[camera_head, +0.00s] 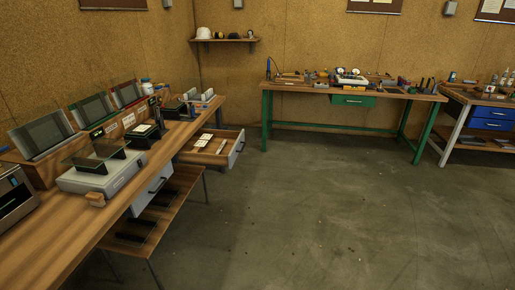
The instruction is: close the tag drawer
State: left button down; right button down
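An open drawer (237,149) sticks out to the right from under the far end of the long wooden workbench (180,132) on the left. It has a grey front with a dark handle and a wooden inside. White tag-like pieces (204,140) and a narrow light piece lie in it. A second grey-fronted drawer (152,191) sits nearer under the same bench and looks shut. I cannot read a label on either drawer. Neither of my grippers is in view.
Tilted glass frames (42,135) and a grey device (99,173) stand on the left bench. A low wooden shelf (155,226) is below it. A green-legged bench (348,100) and a bench with blue drawers (491,119) stand at the back. The concrete floor (315,205) is clear.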

aim_at(189, 153)
jog(key=u, duration=0.05)
jog(key=i, duration=3.05)
jog(key=u, duration=0.55)
